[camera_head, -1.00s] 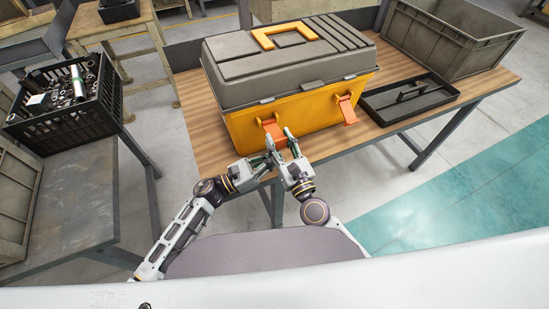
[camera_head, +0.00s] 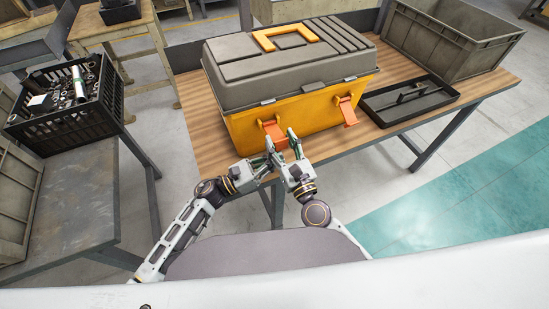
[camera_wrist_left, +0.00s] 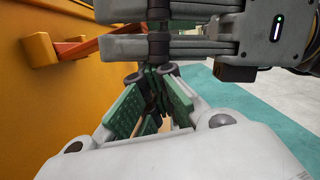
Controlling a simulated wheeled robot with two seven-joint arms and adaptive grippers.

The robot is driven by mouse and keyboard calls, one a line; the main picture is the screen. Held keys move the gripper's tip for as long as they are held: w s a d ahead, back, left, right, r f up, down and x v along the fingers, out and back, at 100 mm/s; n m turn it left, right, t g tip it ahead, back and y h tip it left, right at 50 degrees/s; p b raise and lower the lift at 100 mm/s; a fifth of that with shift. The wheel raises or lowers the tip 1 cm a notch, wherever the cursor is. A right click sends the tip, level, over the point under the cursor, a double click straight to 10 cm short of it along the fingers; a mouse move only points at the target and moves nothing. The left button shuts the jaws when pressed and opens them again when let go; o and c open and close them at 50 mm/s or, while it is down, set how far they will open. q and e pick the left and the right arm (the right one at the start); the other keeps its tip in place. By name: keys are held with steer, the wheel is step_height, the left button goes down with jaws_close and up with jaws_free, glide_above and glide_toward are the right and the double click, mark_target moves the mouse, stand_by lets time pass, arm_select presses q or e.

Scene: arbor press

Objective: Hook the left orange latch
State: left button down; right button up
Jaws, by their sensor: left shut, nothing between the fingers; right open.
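The left orange latch (camera_head: 273,130) hangs from the front of the yellow toolbox (camera_head: 313,112), tilted out from the wall. Its lower end is partly hidden by my grippers. The latch also shows in the left wrist view (camera_wrist_left: 88,47), sticking out from the yellow wall. My left gripper (camera_head: 270,150) is shut and empty just below and in front of the latch. Its green-padded fingers meet at the tips in the left wrist view (camera_wrist_left: 155,85). My right gripper (camera_head: 284,143) is open, close beside and above the left one at the latch; I cannot tell whether it touches it.
The right orange latch (camera_head: 347,111) also hangs outward. The toolbox's grey lid (camera_head: 290,75) is down. A black tray (camera_head: 410,98) and grey crate (camera_head: 452,38) lie to the right on the wooden table (camera_head: 205,125). My two grippers leave little room between them.

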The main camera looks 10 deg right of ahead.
steer(key=shift+s+d+f, duration=0.15)
steer(key=shift+s+f, duration=0.3)
steer(key=shift+s, duration=0.25)
steer(key=shift+s+d+f, duration=0.1)
steer(key=shift+s+f, duration=0.3)
steer(key=shift+s, duration=0.25)
steer(key=shift+v, duration=1.7)
arm_select(q)
steer(key=shift+w+r, duration=0.15)
steer(key=shift+r, duration=0.2)
arm_select(e)
steer(key=shift+s+d+r, duration=0.4)
steer(key=shift+s+d, duration=0.05)
steer(key=shift+s, duration=0.1)
arm_select(q)
steer(key=shift+f, duration=0.1)
